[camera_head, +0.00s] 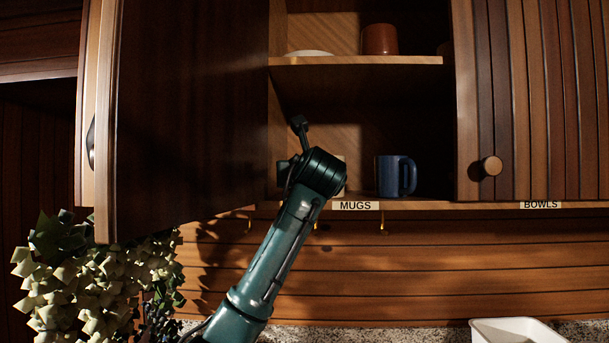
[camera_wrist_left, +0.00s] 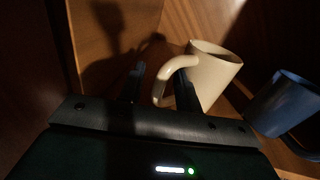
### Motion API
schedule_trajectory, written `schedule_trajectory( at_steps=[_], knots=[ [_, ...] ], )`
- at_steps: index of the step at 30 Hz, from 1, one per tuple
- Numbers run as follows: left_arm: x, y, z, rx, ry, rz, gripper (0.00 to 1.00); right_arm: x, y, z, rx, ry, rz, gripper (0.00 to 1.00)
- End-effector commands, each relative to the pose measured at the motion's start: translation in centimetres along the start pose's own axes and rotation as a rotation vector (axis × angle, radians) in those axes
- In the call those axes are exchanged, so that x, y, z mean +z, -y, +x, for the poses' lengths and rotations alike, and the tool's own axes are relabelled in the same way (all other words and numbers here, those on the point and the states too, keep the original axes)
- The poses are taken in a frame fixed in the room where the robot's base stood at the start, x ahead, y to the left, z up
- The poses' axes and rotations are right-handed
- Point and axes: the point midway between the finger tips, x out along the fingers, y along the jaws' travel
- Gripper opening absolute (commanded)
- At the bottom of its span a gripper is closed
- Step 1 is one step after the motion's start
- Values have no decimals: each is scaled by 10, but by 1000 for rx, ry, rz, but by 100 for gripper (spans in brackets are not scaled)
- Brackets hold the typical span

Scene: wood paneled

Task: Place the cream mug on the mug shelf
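The cream mug (camera_wrist_left: 213,72) stands on the lower cupboard shelf, beside the blue mug, in the left wrist view. In the head view only a pale sliver of it (camera_head: 341,163) shows behind my left wrist. My left gripper (camera_wrist_left: 160,76) is open, its two fingers apart. The mug's handle reaches into the gap between the fingers, and the right finger is at the handle's opening. Contact cannot be told. The mug shelf (camera_head: 420,204) is the lower shelf, with a MUGS label (camera_head: 355,205) on its front edge. My right gripper is out of view.
The blue mug (camera_head: 391,175) stands close on the right of the cream mug. An open door (camera_head: 185,110) stands left of my arm. The upper shelf (camera_head: 355,61) holds a plate and an orange-brown mug (camera_head: 380,39). A plant (camera_head: 85,280) is at lower left.

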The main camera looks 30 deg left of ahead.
Motion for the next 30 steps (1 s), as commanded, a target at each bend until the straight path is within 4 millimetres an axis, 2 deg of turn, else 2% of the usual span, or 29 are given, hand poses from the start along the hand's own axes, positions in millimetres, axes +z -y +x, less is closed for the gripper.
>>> schedule_trajectory(
  at_steps=[5,12,18,23,30],
  knots=[
    [-2,0,-24,-2,5,-2,34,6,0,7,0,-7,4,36],
    [-2,0,-78,-3,6,-2,34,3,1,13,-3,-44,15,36],
    [0,0,-109,-2,4,-2,34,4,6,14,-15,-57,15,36],
    [1,0,-120,-1,3,-1,34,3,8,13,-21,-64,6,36],
    [1,0,-121,-1,1,-1,34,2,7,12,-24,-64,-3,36]
  ],
)
